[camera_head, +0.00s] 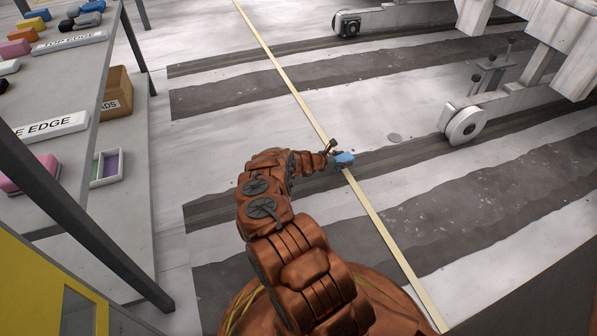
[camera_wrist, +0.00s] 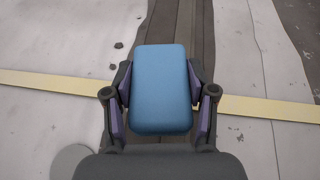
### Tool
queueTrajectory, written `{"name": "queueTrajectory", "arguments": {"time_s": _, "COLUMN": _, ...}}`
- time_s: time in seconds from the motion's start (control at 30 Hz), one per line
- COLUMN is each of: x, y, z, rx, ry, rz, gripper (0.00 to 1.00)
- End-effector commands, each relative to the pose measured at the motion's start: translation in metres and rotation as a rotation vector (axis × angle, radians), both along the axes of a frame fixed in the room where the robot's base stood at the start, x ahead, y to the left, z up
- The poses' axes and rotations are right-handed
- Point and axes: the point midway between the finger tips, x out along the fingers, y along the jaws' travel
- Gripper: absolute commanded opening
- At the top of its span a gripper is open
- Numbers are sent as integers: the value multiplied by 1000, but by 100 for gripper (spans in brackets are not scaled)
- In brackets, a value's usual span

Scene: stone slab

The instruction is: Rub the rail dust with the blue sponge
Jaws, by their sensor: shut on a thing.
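My gripper (camera_head: 333,153) is at the end of my outstretched arm, low over the floor near the middle of the head view. It is shut on the blue sponge (camera_head: 345,159). In the wrist view the blue sponge (camera_wrist: 162,90) sits between the two fingers, its flat face toward the camera. A dark rail strip (camera_head: 400,151) runs under and beyond the sponge; it also shows at the top of the wrist view (camera_wrist: 179,25). I cannot tell whether the sponge touches the rail. Dust on the rail is not clearly distinguishable.
A yellow strip (camera_head: 286,80) crosses the floor beneath the gripper. A wheel (camera_head: 466,125) stands on the same rail to the right, another wheel (camera_head: 347,24) farther back.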

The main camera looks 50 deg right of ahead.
Motion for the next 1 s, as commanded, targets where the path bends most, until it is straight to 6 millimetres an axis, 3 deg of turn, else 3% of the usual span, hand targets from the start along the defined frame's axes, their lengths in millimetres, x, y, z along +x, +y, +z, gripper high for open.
{"name": "queueTrajectory", "arguments": {"time_s": 0.3, "x": -2, "y": -1, "z": 28, "rx": 0, "ry": 1, "rz": -3, "gripper": 28}}
{"name": "queueTrajectory", "arguments": {"time_s": 0.83, "x": -3, "y": -2, "z": 34, "rx": -1, "ry": 0, "rz": -4, "gripper": 28}}
{"name": "queueTrajectory", "arguments": {"time_s": 1.0, "x": 10, "y": 5, "z": 51, "rx": -2, "ry": -5, "rz": 13, "gripper": 28}}
